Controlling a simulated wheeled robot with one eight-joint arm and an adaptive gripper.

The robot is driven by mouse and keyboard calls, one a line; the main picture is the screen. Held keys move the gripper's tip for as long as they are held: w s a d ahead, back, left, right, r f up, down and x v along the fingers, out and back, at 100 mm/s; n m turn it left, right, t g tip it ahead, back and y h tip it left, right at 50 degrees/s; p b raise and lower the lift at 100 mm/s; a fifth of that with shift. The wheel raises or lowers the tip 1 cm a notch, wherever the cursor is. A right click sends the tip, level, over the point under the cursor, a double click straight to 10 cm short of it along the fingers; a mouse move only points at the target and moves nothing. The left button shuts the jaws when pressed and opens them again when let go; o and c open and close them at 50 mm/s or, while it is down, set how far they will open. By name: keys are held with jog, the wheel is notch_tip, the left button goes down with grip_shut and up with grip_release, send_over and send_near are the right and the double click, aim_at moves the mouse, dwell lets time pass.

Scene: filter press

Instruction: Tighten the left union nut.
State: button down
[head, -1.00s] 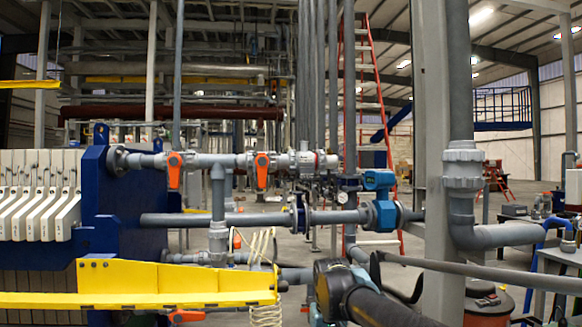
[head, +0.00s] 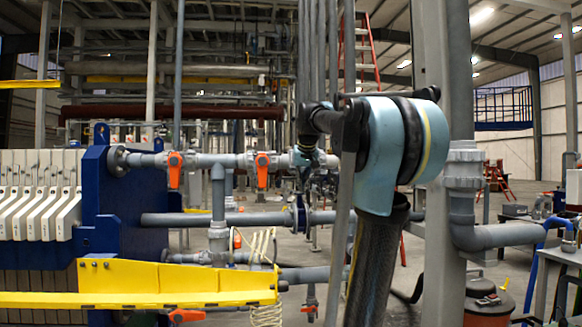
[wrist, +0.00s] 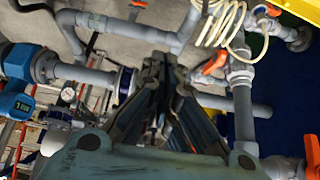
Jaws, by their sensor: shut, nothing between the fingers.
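A grey pipe (head: 220,160) with two orange-handled valves runs across the left and middle of the head view. The pale union fitting at its right end is mostly hidden behind my gripper (head: 304,172). A larger ribbed grey union (head: 463,165) sits on the upright pipe at the right. I cannot tell for certain which fitting is the left union nut. In the wrist view my gripper (wrist: 165,62) is shut and empty, its dark fingers together. Pipes and fittings show beyond the fingers; contact with any of them cannot be made out.
A yellow tray (head: 170,285) and a blue press frame (head: 125,225) stand at the left. A grey column (head: 437,250) stands right of my arm. Several thin upright pipes crowd behind my wrist.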

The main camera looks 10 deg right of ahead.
aim_at(295, 170)
jog(key=w+r+t, duration=0.2)
jog(key=w+r, duration=1.4)
jog(key=s+f+x, duration=0.1)
jog(key=x, duration=0.7)
jog(key=shift+w+f, duration=0.15)
jog(key=shift+f, duration=0.5)
jog(key=shift+w+f+t, duration=0.2)
jog(key=shift+f+t, duration=0.1)
jog(key=shift+f, duration=0.6)
jog(key=shift+w+d+f, duration=0.25)
jog(key=shift+w+f, duration=0.45)
jog(key=shift+f, duration=0.2)
